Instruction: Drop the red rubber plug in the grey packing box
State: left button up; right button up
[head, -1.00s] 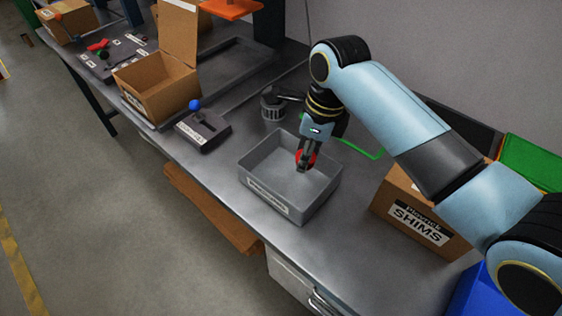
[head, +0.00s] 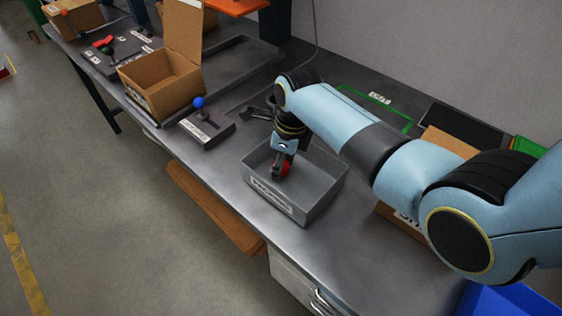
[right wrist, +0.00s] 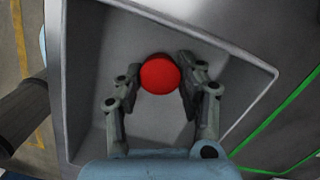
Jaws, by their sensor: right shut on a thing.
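The red rubber plug (right wrist: 160,74) shows as a round red shape between the fingers of my right gripper (right wrist: 158,82) in the right wrist view. In the head view the plug (head: 287,168) is partly hidden by the fingers of my right gripper (head: 282,171). That gripper is shut on the plug and points down over the grey packing box (head: 322,205). The box is open at the top, with a white label on its front wall. Its walls surround the plug in the right wrist view (right wrist: 90,90). My left gripper is not in view.
A black device with a blue ball knob (head: 206,128) stands left of the box. An open cardboard box (head: 160,85) is farther left. A cardboard box at the right is mostly hidden by my arm. A green outline (head: 378,97) marks the bench behind.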

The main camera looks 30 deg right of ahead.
aim_at(288, 167)
jog(key=shift+f, duration=0.2)
jog(key=o, duration=1)
jog(key=shift+r, duration=0.6)
jog(key=r, duration=0.3)
jog(key=s+r+p, duration=0.1)
jog(key=r, duration=0.3)
jog(key=d+r, duration=0.1)
jog(key=r, duration=0.3)
jog(key=shift+s+d+p, duration=0.1)
jog(key=shift+s+p, duration=0.05)
jog(key=shift+p, duration=0.15)
